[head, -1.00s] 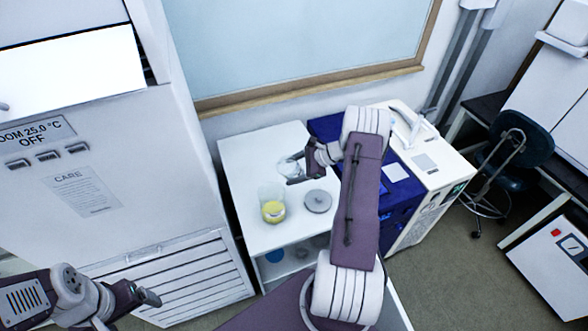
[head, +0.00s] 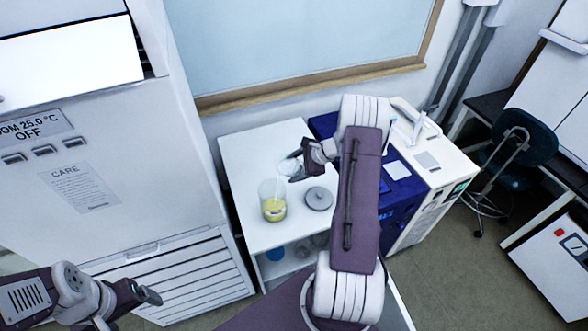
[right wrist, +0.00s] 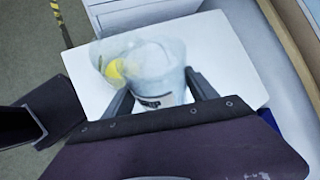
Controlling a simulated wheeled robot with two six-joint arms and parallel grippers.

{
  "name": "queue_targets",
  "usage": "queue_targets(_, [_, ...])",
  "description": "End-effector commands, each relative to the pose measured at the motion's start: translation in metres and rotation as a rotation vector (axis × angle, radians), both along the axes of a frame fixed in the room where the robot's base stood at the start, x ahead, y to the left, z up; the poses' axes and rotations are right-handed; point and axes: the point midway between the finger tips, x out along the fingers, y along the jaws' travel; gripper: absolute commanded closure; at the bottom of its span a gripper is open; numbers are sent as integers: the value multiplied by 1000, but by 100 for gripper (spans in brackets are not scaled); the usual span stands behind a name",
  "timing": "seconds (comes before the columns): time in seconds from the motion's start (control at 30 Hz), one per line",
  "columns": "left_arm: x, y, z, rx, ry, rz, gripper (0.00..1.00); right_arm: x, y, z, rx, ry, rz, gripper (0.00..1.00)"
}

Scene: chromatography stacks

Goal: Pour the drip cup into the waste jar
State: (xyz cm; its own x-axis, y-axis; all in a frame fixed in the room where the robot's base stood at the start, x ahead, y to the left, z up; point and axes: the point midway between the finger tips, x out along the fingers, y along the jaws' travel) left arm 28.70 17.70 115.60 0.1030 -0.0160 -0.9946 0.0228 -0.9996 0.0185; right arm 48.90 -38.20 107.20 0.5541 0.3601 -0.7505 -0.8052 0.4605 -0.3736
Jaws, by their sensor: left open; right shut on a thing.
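The drip cup (head: 285,168) is a small pale, translucent cup. My right gripper (head: 295,168) is shut on it and holds it above the white cart top, just behind and above the waste jar. In the right wrist view the cup (right wrist: 158,78) sits between the fingers, with a dark-lettered label; it looks tilted, and its contents are unclear. The waste jar (head: 273,207) is clear glass with yellow liquid in the bottom. It stands upright, partly hidden behind the cup in the right wrist view. My left gripper (head: 148,297) is open and empty at the lower left, far from both.
A round grey lid (head: 319,198) lies on the white cart (head: 240,155) right of the jar. A blue and white instrument (head: 410,165) stands right of the cart. A tall white cabinet (head: 120,215) stands to its left. The cart's back left is clear.

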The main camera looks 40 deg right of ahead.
Motion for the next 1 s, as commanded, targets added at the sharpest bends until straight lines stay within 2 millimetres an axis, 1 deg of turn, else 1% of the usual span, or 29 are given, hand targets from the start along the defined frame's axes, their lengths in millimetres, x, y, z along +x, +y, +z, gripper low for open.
queue_targets(0.47, [0,0,-2,0,0,0,16,0,0,0,-17,-1,-1,90])
queue_targets(0.8, [0,0,-17,0,0,0,16,0,1,-2,-95,-4,0,90])
queue_targets(1.0, [0,0,-17,0,0,0,16,0,0,1,-118,-3,-1,90])
